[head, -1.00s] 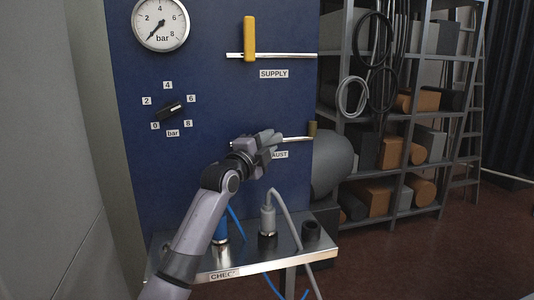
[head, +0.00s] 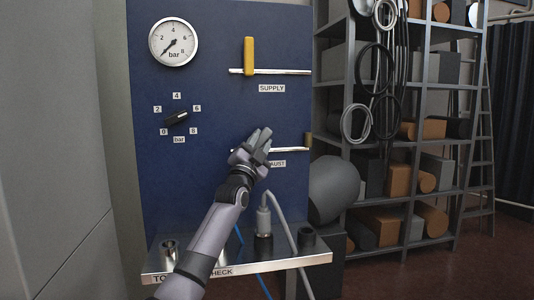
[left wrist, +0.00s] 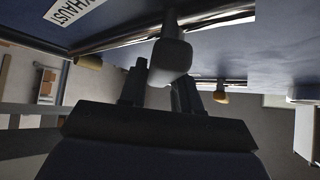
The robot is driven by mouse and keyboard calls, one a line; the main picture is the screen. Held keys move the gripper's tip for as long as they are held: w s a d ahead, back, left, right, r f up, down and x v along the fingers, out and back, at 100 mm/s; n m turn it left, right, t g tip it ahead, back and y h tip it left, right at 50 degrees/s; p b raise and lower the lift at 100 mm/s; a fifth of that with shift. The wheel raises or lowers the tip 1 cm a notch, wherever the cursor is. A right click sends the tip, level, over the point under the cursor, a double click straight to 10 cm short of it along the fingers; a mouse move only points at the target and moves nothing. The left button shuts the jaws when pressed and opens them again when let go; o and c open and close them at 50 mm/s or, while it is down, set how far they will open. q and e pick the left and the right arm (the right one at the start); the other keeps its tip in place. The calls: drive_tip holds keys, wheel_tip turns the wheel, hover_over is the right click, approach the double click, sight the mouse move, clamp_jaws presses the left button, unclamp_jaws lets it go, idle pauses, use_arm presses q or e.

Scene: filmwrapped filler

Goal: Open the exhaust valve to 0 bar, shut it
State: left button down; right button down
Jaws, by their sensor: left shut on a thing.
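The exhaust valve sits on the lower pipe (head: 285,150) of the blue panel, above a partly covered label. My left gripper (head: 262,138) is at this valve, fingers slanting up and right, hiding the handle in the head view. In the left wrist view, its fingers (left wrist: 160,90) are shut on the grey exhaust handle (left wrist: 171,57), whose rounded end shows between them. The pipe (left wrist: 115,42) runs behind it, beside the EXHAUST label (left wrist: 72,10). The pressure gauge (head: 173,42) needle points low left, near 0 bar. My right gripper is not in view.
The yellow supply handle (head: 249,56) stands upright across the upper pipe. A black dial (head: 176,117) is left. A metal shelf (head: 300,260) below holds a grey plug (head: 263,222) and dark sockets. A grey tank (head: 334,188) and storage rack stand right.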

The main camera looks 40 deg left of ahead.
use_arm(q)
drive_tip(key=n+y, duration=0.2)
drive_tip(key=n, duration=0.1)
drive_tip(key=shift+s+y+b, duration=0.15)
drive_tip(key=shift+y+b, duration=0.15)
drive_tip(key=shift+y, duration=0.1)
drive_tip(key=shift+s+a+r+n+g+y+b, duration=0.2)
drive_tip(key=shift+n+g+y, duration=0.75)
drive_tip(key=shift+n+y, duration=1.1)
drive_tip(key=shift+s+a+r+n+g+y+b, duration=0.15)
drive_tip(key=shift+s+a+n+g+y, duration=0.2)
drive_tip(key=shift+n+g+y, duration=1.15)
drive_tip(key=shift+s+a+r+n+g+y+b, duration=0.1)
drive_tip(key=shift+s+a+n+g+y+b, duration=0.2)
drive_tip(key=shift+n+y, duration=2.3)
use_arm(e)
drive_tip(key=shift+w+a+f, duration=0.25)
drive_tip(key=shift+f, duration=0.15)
use_arm(q)
drive_tip(key=shift+n+g+h, duration=0.25)
drive_tip(key=shift+n+h, duration=0.4)
drive_tip(key=shift+n, duration=0.4)
drive_tip(key=c, duration=0.9)
unclamp_jaws()
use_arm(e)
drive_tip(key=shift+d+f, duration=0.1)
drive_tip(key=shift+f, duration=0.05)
